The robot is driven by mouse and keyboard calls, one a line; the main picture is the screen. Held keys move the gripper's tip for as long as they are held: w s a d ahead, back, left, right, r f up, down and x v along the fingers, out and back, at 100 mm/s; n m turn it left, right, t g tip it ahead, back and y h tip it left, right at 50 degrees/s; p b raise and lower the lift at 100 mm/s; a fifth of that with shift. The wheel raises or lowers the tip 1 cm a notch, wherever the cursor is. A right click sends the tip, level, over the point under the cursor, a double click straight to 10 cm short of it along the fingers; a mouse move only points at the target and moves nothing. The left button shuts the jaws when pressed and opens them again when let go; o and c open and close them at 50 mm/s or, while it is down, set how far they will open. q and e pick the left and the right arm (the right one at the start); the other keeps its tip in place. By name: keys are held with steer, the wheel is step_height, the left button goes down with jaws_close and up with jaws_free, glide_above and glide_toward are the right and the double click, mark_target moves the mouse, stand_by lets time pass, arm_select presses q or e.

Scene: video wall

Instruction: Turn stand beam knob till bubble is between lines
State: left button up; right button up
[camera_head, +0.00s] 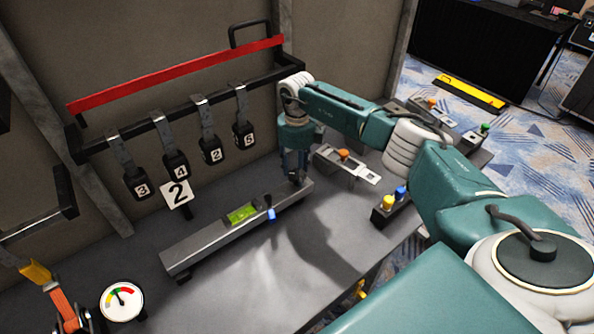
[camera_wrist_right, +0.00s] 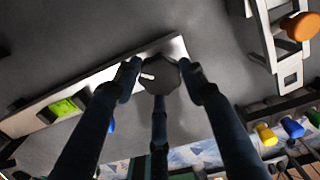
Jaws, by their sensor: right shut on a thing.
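The stand beam (camera_head: 205,238) is a long grey bar on the table, with a green level vial (camera_head: 242,214) in its middle; the vial also shows in the right wrist view (camera_wrist_right: 64,107). The bubble is too small to place against the lines. The knob (camera_wrist_right: 160,76) is dark and many-sided, at the beam's right end. My right gripper (camera_head: 295,178) comes down onto that end, and in the right wrist view its fingers (camera_wrist_right: 160,80) are shut around the knob. In the head view the gripper hides the knob. My left gripper is not in view.
A blue-tipped lever (camera_head: 270,214) stands beside the vial. Numbered hangers (camera_head: 212,150) hang from a rail behind. A round gauge (camera_head: 122,300) is at the front left. A metal bracket with an orange knob (camera_head: 343,155) and a block with yellow and blue knobs (camera_head: 388,204) lie to the right.

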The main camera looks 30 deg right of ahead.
steer(key=m, duration=0.5)
steer(key=shift+m+p, duration=0.3)
steer(key=shift+p, duration=0.05)
steer(key=shift+s+f+m+p, duration=0.1)
steer(key=shift+m+p, duration=0.35)
steer(key=shift+m, duration=1.75)
steer(key=o, duration=1.2)
steer(key=shift+c, duration=0.2)
step_height(320, 180, up, 12)
steer(key=shift+d, duration=0.15)
steer(key=shift+f, duration=0.15)
